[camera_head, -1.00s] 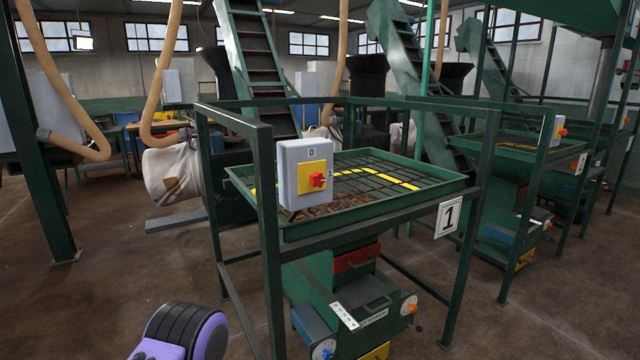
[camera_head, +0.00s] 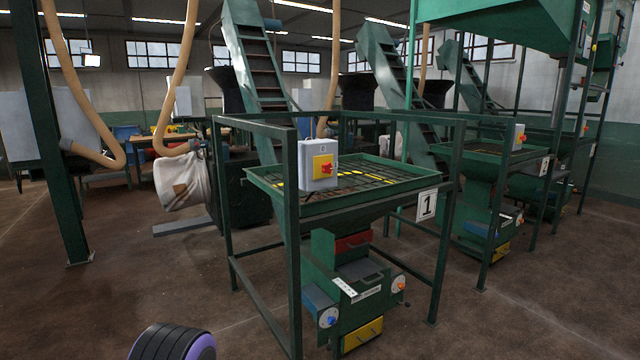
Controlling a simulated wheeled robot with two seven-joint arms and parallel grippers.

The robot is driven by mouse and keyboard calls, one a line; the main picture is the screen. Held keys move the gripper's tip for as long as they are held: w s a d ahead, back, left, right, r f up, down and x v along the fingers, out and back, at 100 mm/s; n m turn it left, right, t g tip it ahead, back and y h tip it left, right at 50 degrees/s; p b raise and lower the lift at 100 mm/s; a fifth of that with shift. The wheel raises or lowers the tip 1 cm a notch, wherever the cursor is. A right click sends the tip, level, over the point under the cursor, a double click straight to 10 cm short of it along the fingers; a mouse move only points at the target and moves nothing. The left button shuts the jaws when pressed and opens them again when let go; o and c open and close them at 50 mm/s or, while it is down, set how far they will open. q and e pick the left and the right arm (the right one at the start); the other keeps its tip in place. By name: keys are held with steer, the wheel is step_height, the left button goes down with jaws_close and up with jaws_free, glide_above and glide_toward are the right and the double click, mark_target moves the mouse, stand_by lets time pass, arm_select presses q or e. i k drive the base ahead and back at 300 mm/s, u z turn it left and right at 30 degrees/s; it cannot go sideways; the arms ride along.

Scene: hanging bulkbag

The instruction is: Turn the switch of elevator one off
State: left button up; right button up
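The switch of elevator one is a grey box (camera_head: 305,176) with a yellow plate and a red rotary knob (camera_head: 326,169). A white sign (camera_head: 427,205) with a black 1 hangs on the frame's right corner. The knob's exact position is too small to tell. Neither of my grippers is in view. A black and purple rounded part, apparently of my own arm, shows at the bottom left, well short of the frame.
A green grated hopper tray (camera_head: 375,163) lies inside the frame. Similar stations with switches (camera_head: 519,137) stand to the right. A green post (camera_head: 58,150) stands at the left, with a hanging white bag (camera_head: 182,181) behind. Brown floor (camera_head: 130,270) is clear at the front left.

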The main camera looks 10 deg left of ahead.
mark_target(327, 167)
steer(key=z, duration=0.9)
steer(key=i, duration=0.95)
steer(key=u, duration=0.35)
